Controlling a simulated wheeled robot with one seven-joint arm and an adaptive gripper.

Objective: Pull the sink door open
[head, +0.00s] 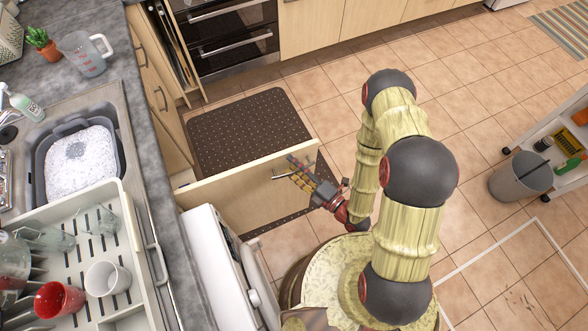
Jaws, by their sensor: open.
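The sink door (235,195) is a pale wood panel standing swung out from the cabinet below the sink counter, its top edge facing up. A thin metal handle (281,176) shows on its near face, toward the free end. My gripper (293,172) is open, with its fingers in front of this face beside the handle. From this view I cannot tell whether the fingers touch the handle or the door. The cabinet's inside is hidden.
A white appliance door (215,262) stands just in front of the sink door. A dark mat (250,125) lies behind it. The sink holds a grey basin (38,170) with foam. A dish rack (140,290) is on the counter. A shelf cart (545,140) and bin (520,175) stand right; tiled floor between is clear.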

